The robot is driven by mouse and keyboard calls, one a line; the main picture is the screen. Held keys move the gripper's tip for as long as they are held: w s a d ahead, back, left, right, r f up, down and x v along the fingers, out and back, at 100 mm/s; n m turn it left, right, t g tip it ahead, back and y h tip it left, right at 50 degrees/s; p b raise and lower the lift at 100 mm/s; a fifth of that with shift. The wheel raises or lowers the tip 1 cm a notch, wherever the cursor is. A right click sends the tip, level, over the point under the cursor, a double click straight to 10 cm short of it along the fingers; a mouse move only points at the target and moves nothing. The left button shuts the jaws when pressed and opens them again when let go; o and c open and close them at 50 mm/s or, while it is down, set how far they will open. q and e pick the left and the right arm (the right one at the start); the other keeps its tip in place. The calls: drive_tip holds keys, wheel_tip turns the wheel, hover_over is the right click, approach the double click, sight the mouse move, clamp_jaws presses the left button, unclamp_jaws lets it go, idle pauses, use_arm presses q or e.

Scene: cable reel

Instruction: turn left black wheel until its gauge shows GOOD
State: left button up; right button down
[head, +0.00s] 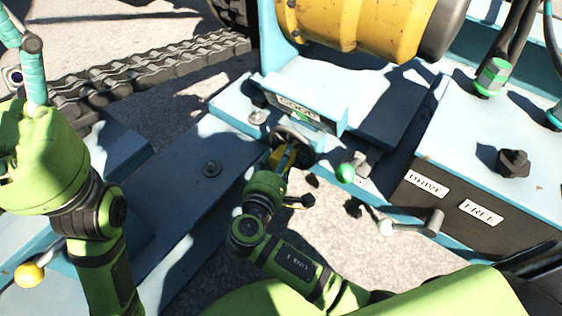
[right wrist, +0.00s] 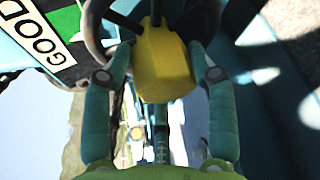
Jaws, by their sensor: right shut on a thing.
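The left black wheel (head: 305,138) sits below the gauge (head: 318,112) on the light-blue frame. It also shows at the top of the right wrist view (right wrist: 97,22). My right gripper (head: 285,152) is at the wheel and partly hides it. In the right wrist view its two teal fingers stand on either side of a yellow block (right wrist: 165,65) at the wheel's middle, shut on it. The gauge has a label reading GOOD (right wrist: 35,40) beside a green band; I cannot make out a pointer. My left gripper (head: 30,60) is raised at the left edge, away from the wheel, partly cut off.
A box with DRIVE (head: 427,184) and FREE (head: 481,213) labels and a handle (head: 415,224) is further right. A yellow drum (head: 350,25) is behind; a chain track (head: 150,75) lies at the back left.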

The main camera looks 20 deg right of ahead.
drive_tip(key=shift+s+a+f+m+t+b, duration=0.15)
drive_tip(key=shift+f+m+t+b, duration=0.3)
drive_tip(key=shift+m, duration=0.45)
drive_tip(key=shift+m+t, duration=0.35)
drive_tip(key=shift+m, duration=0.35)
drive_tip(key=shift+r, duration=0.1)
drive_tip(key=shift+c, duration=2.4)
unclamp_jaws()
drive_tip(key=shift+w, duration=0.2)
drive_tip(key=v, duration=1.2)
